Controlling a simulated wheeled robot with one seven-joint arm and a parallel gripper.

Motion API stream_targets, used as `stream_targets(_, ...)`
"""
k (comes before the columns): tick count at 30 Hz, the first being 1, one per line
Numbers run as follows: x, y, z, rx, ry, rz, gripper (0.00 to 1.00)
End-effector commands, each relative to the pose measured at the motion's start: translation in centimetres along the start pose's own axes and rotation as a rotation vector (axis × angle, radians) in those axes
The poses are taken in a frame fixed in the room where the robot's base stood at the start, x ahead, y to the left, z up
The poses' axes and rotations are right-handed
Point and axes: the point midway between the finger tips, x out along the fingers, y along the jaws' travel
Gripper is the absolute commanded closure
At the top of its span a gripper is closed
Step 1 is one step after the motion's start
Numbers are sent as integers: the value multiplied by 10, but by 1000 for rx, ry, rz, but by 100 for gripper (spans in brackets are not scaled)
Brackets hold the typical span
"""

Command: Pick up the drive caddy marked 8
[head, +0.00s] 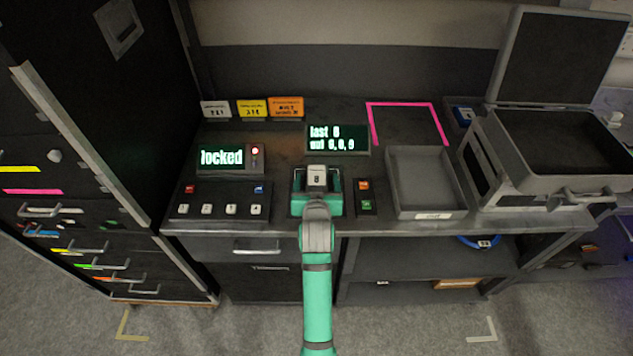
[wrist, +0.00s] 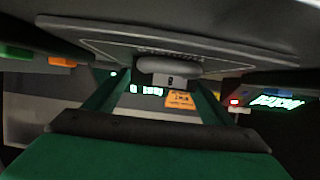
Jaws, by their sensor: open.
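The lower part of the caddy is hidden by my gripper in the head view.
A display reading "locked" (head: 222,157) with a red light and a row of numbered buttons (head: 217,209) stand left. Another display (head: 337,138) is behind my gripper. A small button box (head: 364,197), a grey tray (head: 426,181) and an open case (head: 545,185) are right.

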Motion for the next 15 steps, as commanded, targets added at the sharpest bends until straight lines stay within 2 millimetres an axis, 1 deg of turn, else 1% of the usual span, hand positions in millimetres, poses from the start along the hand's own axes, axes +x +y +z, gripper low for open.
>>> stream_targets(1,6,-1,-1,-1,0,-1,23)
stream_targets(4,11,-1,0,-1,-1,-1,23)
stream_targets(11,12,-1,0,0,0,-1,23)
stream_targets(12,12,-1,0,0,0,-1,33)
stream_targets(14,12,-1,0,0,0,-1,47)
stream_targets(15,12,-1,0,0,0,-1,57)
